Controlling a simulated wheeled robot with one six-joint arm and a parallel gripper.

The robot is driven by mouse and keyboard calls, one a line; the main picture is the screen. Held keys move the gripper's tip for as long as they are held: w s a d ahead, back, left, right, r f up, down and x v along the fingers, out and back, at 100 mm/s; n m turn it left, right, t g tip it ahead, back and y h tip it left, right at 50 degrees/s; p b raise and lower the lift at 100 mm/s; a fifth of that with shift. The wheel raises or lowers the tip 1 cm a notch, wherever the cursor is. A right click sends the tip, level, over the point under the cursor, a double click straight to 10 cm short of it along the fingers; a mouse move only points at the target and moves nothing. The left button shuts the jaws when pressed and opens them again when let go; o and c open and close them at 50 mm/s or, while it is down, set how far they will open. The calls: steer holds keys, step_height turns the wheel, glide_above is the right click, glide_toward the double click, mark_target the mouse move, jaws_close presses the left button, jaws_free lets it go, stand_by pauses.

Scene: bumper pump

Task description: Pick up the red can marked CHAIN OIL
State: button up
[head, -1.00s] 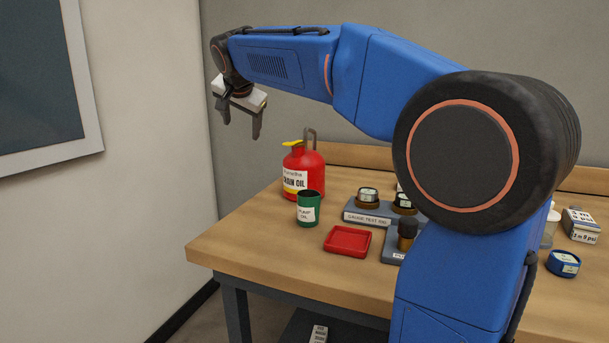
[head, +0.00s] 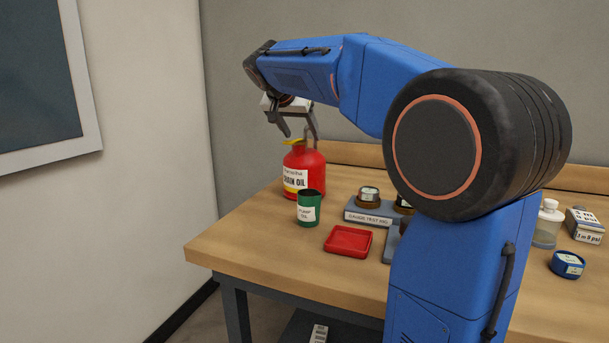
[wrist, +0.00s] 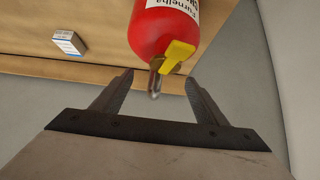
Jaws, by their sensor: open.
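The red can (head: 304,173) marked CHAIN OIL stands upright on the bench at its back left, with a yellow part at its top. My gripper (head: 299,137) is open and empty, just above the can's top in the head view. In the wrist view the red can (wrist: 163,27) is at the top centre. Its yellow part (wrist: 178,55) and grey metal top piece (wrist: 156,78) point towards the space between the open fingers (wrist: 158,84). I cannot tell whether the metal piece is between the fingertips or just beyond them.
A green can (head: 310,207) stands close in front of the red can. A red tray (head: 348,241) and a gauge test rig (head: 368,215) are to the right. A small box (wrist: 69,42) lies on the bench in the wrist view. The wall is close behind.

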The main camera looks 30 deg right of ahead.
mark_target(308, 148)
steer(key=shift+x, duration=4.1)
steer(key=shift+d+r, duration=0.15)
jaws_close()
steer(key=shift+s+f, duration=0.1)
steer(key=shift+f, duration=0.1)
